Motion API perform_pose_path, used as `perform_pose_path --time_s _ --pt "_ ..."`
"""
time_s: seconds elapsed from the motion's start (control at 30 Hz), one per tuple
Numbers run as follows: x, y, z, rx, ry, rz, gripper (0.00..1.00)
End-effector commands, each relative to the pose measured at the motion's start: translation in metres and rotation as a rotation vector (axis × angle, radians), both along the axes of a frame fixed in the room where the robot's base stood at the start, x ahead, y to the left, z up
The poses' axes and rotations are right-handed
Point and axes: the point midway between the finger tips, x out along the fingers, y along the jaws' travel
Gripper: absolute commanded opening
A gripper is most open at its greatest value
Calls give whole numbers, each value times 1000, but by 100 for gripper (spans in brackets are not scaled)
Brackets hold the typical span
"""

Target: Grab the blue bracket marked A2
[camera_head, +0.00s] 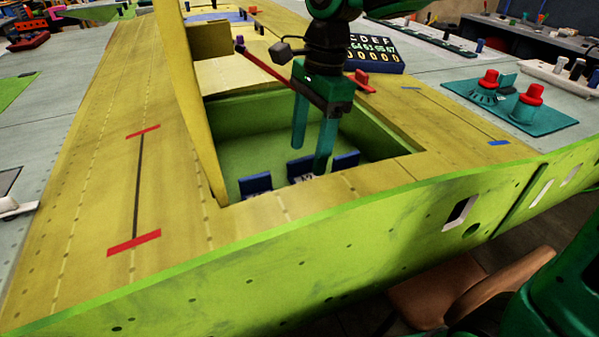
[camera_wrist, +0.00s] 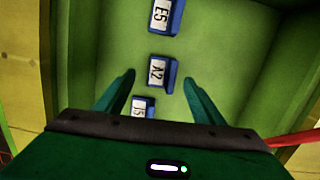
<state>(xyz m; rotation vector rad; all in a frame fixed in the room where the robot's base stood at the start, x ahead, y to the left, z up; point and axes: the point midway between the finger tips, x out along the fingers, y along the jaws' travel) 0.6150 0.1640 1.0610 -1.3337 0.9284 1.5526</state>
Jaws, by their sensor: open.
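The blue bracket marked A2 (camera_wrist: 161,74) lies in the green recess, the middle one of a row in the wrist view. Its white label faces the wrist camera. My gripper (camera_wrist: 158,80) is open, with one finger to each side of the row. A2 shows between and slightly beyond the fingertips, apart from both. In the head view my gripper (camera_head: 312,160) reaches down into the recess, above the row of blue brackets.
A bracket marked E5 (camera_wrist: 166,17) lies beyond A2, and another bracket (camera_wrist: 143,107), its label partly hidden, lies nearer my palm. The green recess (camera_head: 262,117) has walls around it, with a raised yellow panel (camera_head: 186,95) at its left. Red knobs (camera_head: 488,80) stand at the right.

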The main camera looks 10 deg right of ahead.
Motion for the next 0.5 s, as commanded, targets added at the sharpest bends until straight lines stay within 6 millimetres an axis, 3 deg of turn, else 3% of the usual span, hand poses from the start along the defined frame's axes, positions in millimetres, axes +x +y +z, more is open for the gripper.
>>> perform_pose_path --time_s 0.33,0.5 --pt "1 4 -41 -1 3 0 62" --pt "1 5 -52 0 0 0 62"
